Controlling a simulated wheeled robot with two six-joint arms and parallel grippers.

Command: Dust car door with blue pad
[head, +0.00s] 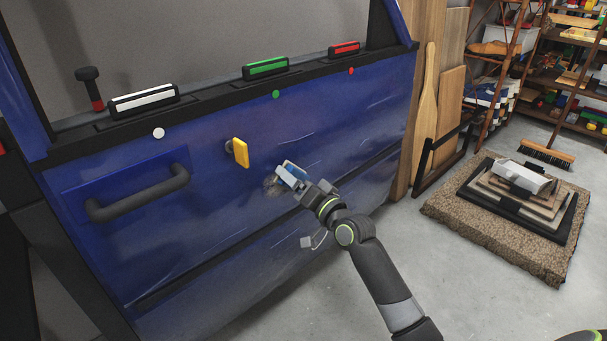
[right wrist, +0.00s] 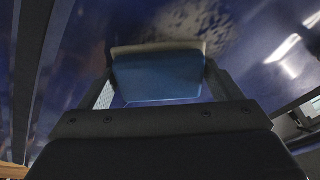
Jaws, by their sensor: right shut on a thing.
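The blue car door (head: 225,205) fills the left and middle of the head view and has pale, dusty smudges and streaks on its panel. My right gripper (head: 288,174) is at the middle of the panel, shut on the blue pad (head: 294,167). In the right wrist view the blue pad (right wrist: 158,76) sits between the two fingers, its pale far edge against or very close to the door. A mottled dusty patch (right wrist: 190,22) shows on the door just beyond the pad. Whether the pad touches the door is hard to tell. My left gripper is not in view.
A black handle (head: 140,193) and a yellow lever (head: 240,152) stick out of the door left of my gripper. White, green and red blocks (head: 265,67) sit along the door's ledge. Wooden boards and a stack on a brown mat (head: 455,215) stand at right. The floor between is clear.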

